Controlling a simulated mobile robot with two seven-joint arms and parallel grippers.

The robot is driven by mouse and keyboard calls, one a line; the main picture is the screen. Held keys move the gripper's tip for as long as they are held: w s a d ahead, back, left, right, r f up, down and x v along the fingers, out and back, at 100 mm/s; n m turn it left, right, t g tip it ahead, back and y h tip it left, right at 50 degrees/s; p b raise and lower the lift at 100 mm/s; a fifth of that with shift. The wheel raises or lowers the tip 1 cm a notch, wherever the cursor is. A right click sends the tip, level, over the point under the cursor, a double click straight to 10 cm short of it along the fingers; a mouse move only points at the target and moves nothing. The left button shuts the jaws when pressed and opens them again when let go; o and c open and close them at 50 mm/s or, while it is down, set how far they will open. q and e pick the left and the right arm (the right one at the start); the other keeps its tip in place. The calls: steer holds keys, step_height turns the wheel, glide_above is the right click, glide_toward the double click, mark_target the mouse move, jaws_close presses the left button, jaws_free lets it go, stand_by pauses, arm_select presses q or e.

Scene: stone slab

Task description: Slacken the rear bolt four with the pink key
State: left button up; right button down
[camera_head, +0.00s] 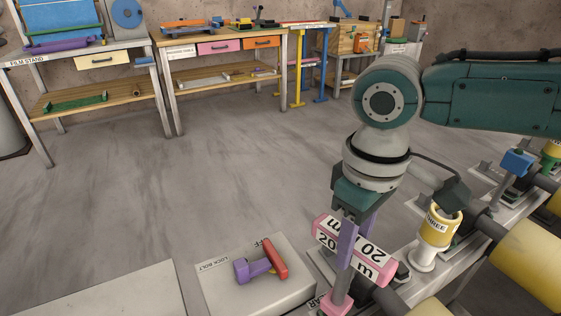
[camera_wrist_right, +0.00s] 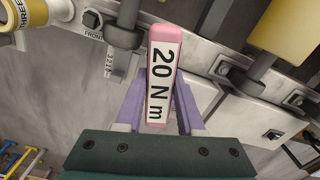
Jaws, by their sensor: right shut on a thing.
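My right gripper (camera_head: 345,268) is shut on the pink key (camera_head: 374,265), a pink bar with white labels reading "20 N m". In the right wrist view the key (camera_wrist_right: 164,80) stands between the two purple fingers of the gripper (camera_wrist_right: 160,105). A small pink block (camera_head: 337,304) shows below the fingers in the head view; I cannot tell whether it belongs to the key. A label ending in "AR" (camera_head: 314,302) lies beside it, partly hidden. I cannot make out rear bolt four, and the key's working end is unclear. My left gripper is not in view.
A yellow cylinder marked "THREE" (camera_head: 439,226) stands right of the key. A grey block labelled "LOCK BOLT" (camera_head: 215,290) carries a purple and red handle (camera_head: 262,265). Large yellow rollers (camera_head: 528,262) fill the right.

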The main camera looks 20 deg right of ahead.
steer(key=shift+f+b, duration=0.3)
steer(key=shift+f, duration=0.45)
steer(key=shift+n, duration=1)
steer(key=n+p, duration=0.1)
steer(key=n, duration=0.8)
steer(key=shift+w+n, duration=0.1)
steer(key=shift+n, duration=0.3)
steer(key=n, duration=0.3)
steer(key=shift+r+p, duration=1.75)
steer(key=shift+p, duration=0.2)
steer(key=shift+r, duration=0.1)
